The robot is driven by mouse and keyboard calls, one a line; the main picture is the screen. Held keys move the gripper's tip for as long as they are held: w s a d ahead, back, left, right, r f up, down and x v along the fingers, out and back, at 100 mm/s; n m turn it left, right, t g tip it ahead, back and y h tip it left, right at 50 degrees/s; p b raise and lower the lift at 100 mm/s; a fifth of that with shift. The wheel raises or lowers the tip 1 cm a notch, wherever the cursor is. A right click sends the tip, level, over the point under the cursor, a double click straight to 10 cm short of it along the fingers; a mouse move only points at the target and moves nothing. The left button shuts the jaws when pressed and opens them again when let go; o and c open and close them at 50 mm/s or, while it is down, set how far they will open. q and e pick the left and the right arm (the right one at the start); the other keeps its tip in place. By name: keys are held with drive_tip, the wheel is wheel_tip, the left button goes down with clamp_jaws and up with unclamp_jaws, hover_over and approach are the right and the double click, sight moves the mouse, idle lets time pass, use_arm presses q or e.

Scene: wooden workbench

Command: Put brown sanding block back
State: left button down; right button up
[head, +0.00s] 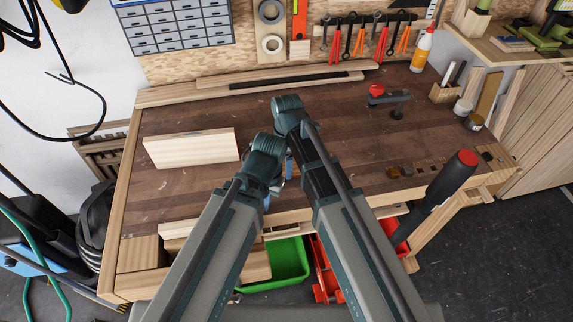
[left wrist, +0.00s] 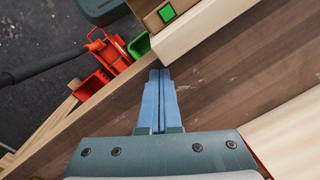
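I cannot clearly make out a brown sanding block in either view. A small flat block (head: 513,44) lies on the shelf at the upper right of the head view, too small to identify. My left gripper (left wrist: 158,72) shows in the left wrist view with its two blue fingers together and nothing between them, above the brown bench top (left wrist: 215,85). In the head view both forearms reach over the middle of the bench. Bits of blue finger show there, but the arms hide most of both grippers. My right gripper's opening is hidden.
A pale board (head: 190,149) lies on the bench's left. A red-topped clamp (head: 376,91) and a glue bottle (head: 422,50) stand at the back right. Green (head: 288,264) and red bins sit below the front edge. A red-capped black handle (head: 450,180) rises at right.

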use_arm(q)
drive_tip(key=shift+f, duration=0.1)
use_arm(e)
drive_tip(key=shift+f, duration=0.15)
drive_tip(key=o, duration=1.4)
use_arm(q)
wheel_tip(320, 180, up, 12)
drive_tip(key=p, duration=1.2)
use_arm(e)
wheel_tip(320, 180, up, 12)
drive_tip(key=shift+r, duration=0.2)
